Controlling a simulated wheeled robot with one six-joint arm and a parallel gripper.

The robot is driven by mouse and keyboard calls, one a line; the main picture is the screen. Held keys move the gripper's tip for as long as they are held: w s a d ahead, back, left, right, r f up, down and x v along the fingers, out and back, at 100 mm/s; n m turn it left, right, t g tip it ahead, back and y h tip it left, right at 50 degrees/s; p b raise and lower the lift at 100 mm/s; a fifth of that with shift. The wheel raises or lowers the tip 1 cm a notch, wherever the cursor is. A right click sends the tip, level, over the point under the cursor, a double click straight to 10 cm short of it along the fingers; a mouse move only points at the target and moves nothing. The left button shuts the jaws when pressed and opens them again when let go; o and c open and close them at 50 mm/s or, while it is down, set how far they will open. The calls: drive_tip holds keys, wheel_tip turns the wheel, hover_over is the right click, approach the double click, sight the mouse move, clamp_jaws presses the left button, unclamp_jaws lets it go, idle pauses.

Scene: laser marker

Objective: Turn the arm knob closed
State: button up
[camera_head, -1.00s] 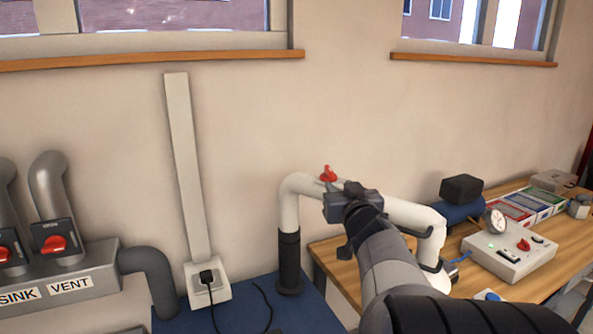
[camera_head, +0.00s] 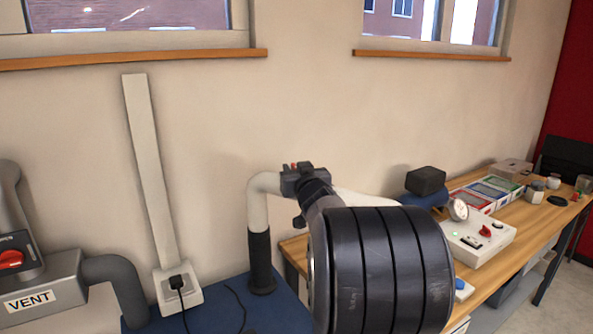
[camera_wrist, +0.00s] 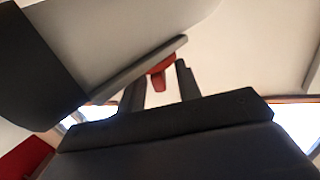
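The arm knob (camera_wrist: 160,74) is red and sits on the white bent pipe arm (camera_head: 258,205). In the head view only a small red bit of it shows above my gripper (camera_head: 303,178); the rest is hidden. In the wrist view the knob shows between the two dark fingers of my gripper (camera_wrist: 161,84), with its narrow handle pointing down toward the palm. A gap shows on each side of the handle, so the gripper looks open. I cannot tell whether a finger touches the knob. The white pipe (camera_wrist: 120,40) fills the upper left of the wrist view.
A red vent knob (camera_head: 10,260) is on grey piping at the left. A wooden bench (camera_head: 530,215) at the right holds a control box (camera_head: 480,243), a gauge (camera_head: 458,210) and trays. A wall socket (camera_head: 178,290) with a plug stands left of the pipe. My arm hides part of the bench.

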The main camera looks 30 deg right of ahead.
drive_tip(key=shift+c, duration=0.2)
clamp_jaws()
